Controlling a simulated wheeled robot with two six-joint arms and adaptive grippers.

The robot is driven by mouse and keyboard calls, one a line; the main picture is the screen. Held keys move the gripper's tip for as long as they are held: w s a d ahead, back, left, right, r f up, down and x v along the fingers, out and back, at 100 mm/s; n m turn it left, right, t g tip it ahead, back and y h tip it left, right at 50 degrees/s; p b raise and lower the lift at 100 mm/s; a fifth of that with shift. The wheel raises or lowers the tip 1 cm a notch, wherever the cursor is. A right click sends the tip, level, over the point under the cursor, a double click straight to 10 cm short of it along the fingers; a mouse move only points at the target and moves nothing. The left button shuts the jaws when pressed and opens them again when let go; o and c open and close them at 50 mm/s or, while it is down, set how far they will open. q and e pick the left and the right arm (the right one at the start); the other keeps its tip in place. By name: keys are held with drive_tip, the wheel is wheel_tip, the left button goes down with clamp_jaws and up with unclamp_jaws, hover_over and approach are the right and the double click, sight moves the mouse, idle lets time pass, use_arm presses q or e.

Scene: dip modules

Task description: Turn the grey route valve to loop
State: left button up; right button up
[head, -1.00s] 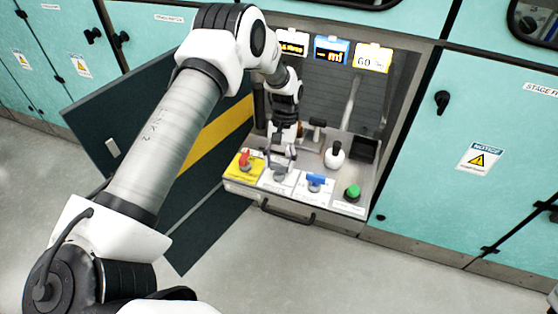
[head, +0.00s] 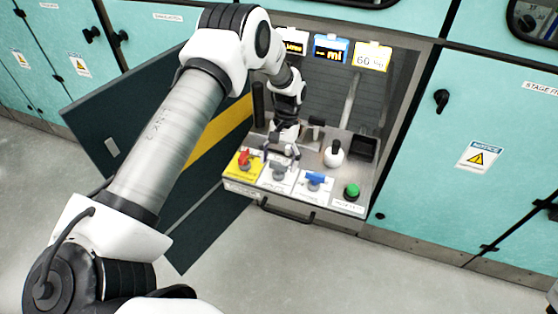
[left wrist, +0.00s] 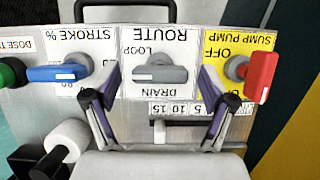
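The grey route valve (head: 278,172) sits on a white panel between the red and blue valves. In the left wrist view, its grey handle (left wrist: 158,76) lies crosswise, and the panel's ROUTE, LOOP and DRAIN lettering appears upside down. My left gripper (head: 282,156) is over the panel, just behind the grey valve. In the left wrist view, the left gripper's fingers (left wrist: 161,78) are spread wide, one on each side of the handle in the picture, with clear gaps. Nothing is held. My right gripper is in neither view.
The red sump pump valve (head: 244,158) and blue stroke valve (head: 316,180) flank the grey one closely. A white-topped knob (head: 334,154) stands behind. The open dark door (head: 150,125) is at left.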

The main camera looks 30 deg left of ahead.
use_arm(q)
drive_tip(key=v, duration=1.2)
